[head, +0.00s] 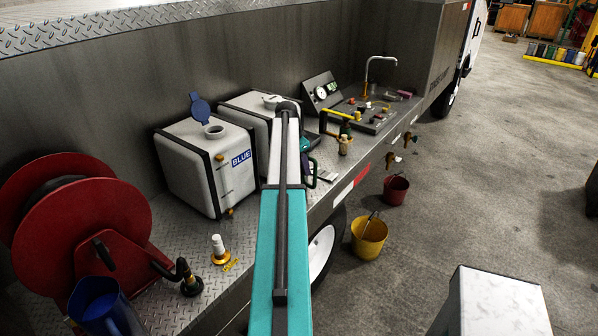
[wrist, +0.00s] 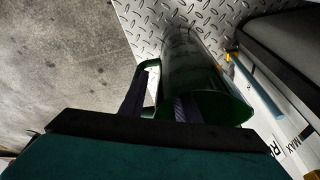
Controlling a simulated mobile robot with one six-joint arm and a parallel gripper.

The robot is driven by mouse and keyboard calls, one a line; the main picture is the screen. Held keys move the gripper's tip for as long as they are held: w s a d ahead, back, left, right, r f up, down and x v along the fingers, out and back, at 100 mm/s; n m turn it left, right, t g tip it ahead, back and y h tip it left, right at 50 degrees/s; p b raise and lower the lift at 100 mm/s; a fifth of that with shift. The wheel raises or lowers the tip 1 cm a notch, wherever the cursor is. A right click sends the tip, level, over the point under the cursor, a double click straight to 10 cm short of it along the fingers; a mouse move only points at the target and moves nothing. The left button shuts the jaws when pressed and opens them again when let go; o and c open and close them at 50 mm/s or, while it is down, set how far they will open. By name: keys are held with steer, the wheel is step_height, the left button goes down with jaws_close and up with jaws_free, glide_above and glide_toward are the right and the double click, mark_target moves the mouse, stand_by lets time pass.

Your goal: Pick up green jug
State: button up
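The green jug (wrist: 200,75) is dark green and glossy and stands on the diamond-plate deck in the wrist view. Its handle (wrist: 149,66) sticks out to the left. My gripper (wrist: 158,103) is at the handle, one dark finger on its outer side and the other between handle and jug body. The fingers look apart, with a gap around the handle.
A white tank marked BLUE (head: 190,170) and a second white tank (head: 248,108) stand along the back wall. A red hose reel (head: 40,225) and a blue jug (head: 103,305) are at left. A yellow bucket (head: 369,240) and a red bucket (head: 396,190) are beside the deck's edge.

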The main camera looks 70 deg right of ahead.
stand_by(0.4)
jaws_close()
stand_by(1.3)
